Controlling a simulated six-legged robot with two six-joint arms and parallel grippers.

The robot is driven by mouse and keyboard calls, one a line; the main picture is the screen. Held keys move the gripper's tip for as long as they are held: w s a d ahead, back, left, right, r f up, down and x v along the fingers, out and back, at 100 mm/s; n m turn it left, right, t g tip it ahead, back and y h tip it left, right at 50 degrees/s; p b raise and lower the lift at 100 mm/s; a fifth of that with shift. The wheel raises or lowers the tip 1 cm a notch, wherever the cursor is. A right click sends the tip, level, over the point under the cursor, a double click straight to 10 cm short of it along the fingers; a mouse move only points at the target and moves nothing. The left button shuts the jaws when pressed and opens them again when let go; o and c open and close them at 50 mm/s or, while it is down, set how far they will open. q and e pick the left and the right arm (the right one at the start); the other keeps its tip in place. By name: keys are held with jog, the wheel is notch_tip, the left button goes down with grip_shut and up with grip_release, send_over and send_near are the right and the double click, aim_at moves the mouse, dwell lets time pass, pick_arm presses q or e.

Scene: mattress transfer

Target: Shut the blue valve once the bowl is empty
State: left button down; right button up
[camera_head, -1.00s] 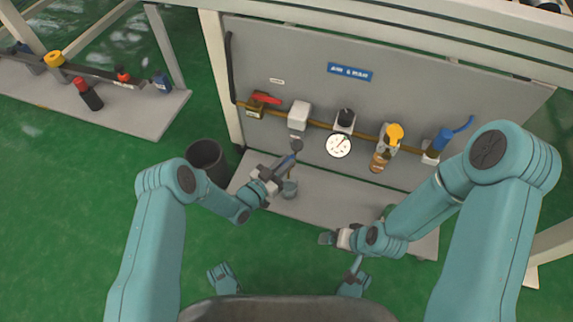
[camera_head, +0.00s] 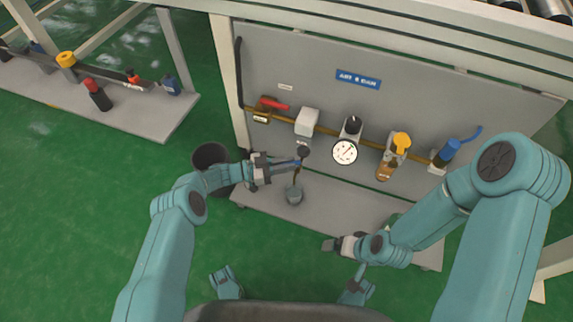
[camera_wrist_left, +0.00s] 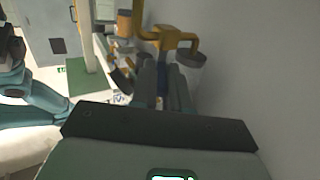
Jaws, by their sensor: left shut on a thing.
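My left gripper (camera_head: 292,168) reaches right to a small blue lever (camera_head: 297,162) under a dark round part (camera_head: 303,151) of the panel. Its jaws are shut on what looks like this blue lever; the fingers hide part of it. A thin line runs down from there to a small grey cup (camera_head: 294,195) on the lower shelf. I cannot see inside any bowl. In the left wrist view a greyish bowl-like part (camera_wrist_left: 190,66) hangs by a yellow fitting (camera_wrist_left: 168,37), beyond my fingers. My right gripper (camera_head: 333,244) hangs low before the shelf, away from the panel.
The panel (camera_head: 300,60) carries a red-handled valve (camera_head: 275,104), a white box (camera_head: 307,121), a gauge (camera_head: 345,152), a yellow-topped unit (camera_head: 400,144) and a larger blue part (camera_head: 447,152). A dark bin (camera_head: 211,156) stands left of the shelf. Green floor is clear at left.

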pick_arm(q)
jog(key=shift+w+d+r+m+g, duration=0.15)
jog(key=shift+m+g, duration=0.15)
jog(key=shift+g, duration=0.2)
jog(key=c, duration=1.1)
grip_release()
jog(key=s+a, duration=0.1)
jog(key=a, duration=0.4)
jog(key=s+a, duration=0.1)
jog(key=a, duration=0.4)
jog(key=s+a, duration=0.1)
jog(key=a, duration=0.5)
jog(key=shift+s+a, duration=0.1)
jog(key=shift+s, duration=0.05)
